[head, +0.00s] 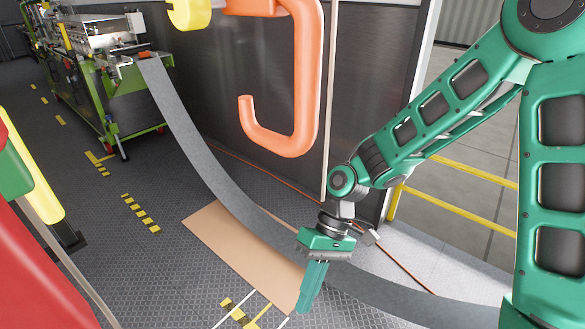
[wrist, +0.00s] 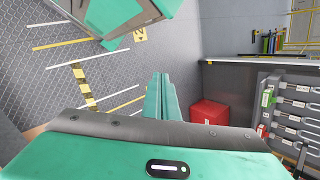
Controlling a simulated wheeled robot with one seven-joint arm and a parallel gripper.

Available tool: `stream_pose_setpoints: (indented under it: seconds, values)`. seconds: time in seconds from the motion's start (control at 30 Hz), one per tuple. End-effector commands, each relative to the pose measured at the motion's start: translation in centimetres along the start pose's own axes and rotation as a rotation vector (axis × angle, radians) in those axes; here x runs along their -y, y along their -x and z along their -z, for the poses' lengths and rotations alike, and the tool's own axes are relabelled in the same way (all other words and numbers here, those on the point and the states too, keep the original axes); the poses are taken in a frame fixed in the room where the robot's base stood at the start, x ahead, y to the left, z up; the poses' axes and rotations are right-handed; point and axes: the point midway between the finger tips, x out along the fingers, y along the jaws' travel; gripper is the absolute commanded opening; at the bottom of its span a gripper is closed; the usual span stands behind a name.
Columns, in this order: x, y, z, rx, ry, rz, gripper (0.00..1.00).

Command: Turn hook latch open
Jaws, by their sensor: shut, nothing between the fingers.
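The hook latch is a large orange hook (head: 308,95) in the upper middle of the head view, close to the camera. Its shank runs down from an orange block and curls left into an upturned tip. My gripper (head: 308,298) is shut and empty, pointing down, below and apart from the hook in the picture. In the wrist view its two green fingers (wrist: 162,98) lie together. The hook does not show in the wrist view. The top of the hook's mount is cut off by the frame's upper edge.
A grey strip (head: 185,135) curves across the floor from a green machine (head: 115,75), past a tan board (head: 225,240). A dark wall stands behind the hook. Red and yellow parts (head: 35,170) fill the left edge. The wrist view shows a red box (wrist: 210,114) and a tool rack (wrist: 295,110).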

Motion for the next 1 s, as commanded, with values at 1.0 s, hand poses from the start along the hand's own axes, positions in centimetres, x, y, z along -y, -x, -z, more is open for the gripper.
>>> stream_pose_setpoints:
  seconds: [1.0]
  values:
    - [-17.9, 19.5, -29.2, -0.543, -1.014, -0.382, 0.0]
